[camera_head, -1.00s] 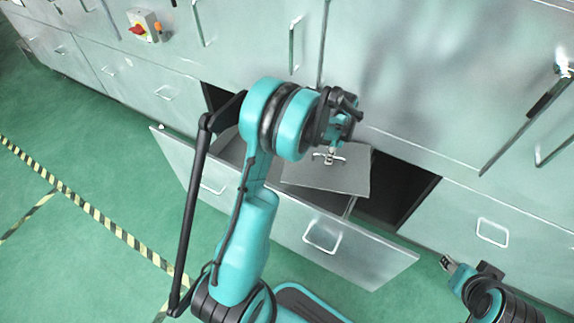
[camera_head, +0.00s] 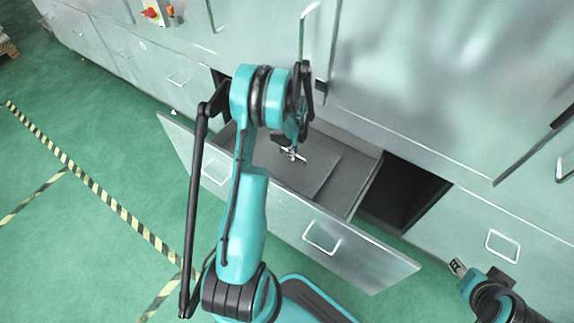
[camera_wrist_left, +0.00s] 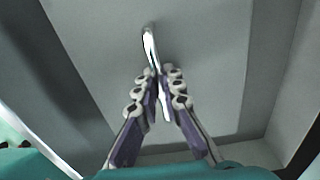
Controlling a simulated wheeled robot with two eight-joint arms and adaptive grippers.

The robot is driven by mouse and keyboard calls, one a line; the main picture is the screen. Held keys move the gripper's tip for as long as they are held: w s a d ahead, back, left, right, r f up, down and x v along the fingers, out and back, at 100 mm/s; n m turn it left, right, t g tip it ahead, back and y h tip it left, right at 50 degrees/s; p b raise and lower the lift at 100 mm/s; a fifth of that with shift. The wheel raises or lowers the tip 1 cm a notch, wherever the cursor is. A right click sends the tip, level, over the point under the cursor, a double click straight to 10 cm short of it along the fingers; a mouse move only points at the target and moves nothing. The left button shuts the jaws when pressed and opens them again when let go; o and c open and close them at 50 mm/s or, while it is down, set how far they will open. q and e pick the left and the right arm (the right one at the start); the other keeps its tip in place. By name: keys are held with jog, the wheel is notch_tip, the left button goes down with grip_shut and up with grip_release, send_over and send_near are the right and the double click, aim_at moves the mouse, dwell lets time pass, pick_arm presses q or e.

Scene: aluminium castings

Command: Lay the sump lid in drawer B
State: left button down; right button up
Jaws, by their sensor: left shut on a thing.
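The sump lid (camera_head: 311,178) is a flat grey plate with a bright metal handle on top. My left gripper (camera_head: 292,152) is shut on that handle. In the left wrist view its fingers (camera_wrist_left: 160,88) close around the handle (camera_wrist_left: 151,45), with the lid (camera_wrist_left: 205,70) beneath. The lid lies within the outline of the open drawer (camera_head: 372,264), between its walls; I cannot tell whether it rests on the bottom. No letter on the drawer is readable.
The drawer front has two handles and juts out over the green floor (camera_head: 90,235). Dark cabinet space (camera_head: 400,195) shows beside the drawer's right wall. Closed cabinet fronts (camera_head: 420,75) stand behind. A red switch box (camera_head: 155,12) is at the upper left.

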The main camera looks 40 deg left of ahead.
aim_at(287, 160)
pick_arm(q)
jog(key=shift+s+a+f+b, duration=0.35)
jog(key=shift+s+a+f, duration=0.4)
jog(key=shift+s, duration=0.2)
notch_tip(287, 160, down, 4)
jog(key=shift+f+b, duration=0.1)
jog(key=shift+b, duration=1)
jog(key=shift+r, duration=0.2)
jog(key=c, duration=1.6)
grip_release()
jog(key=shift+f, duration=0.1)
jog(key=shift+c, duration=0.2)
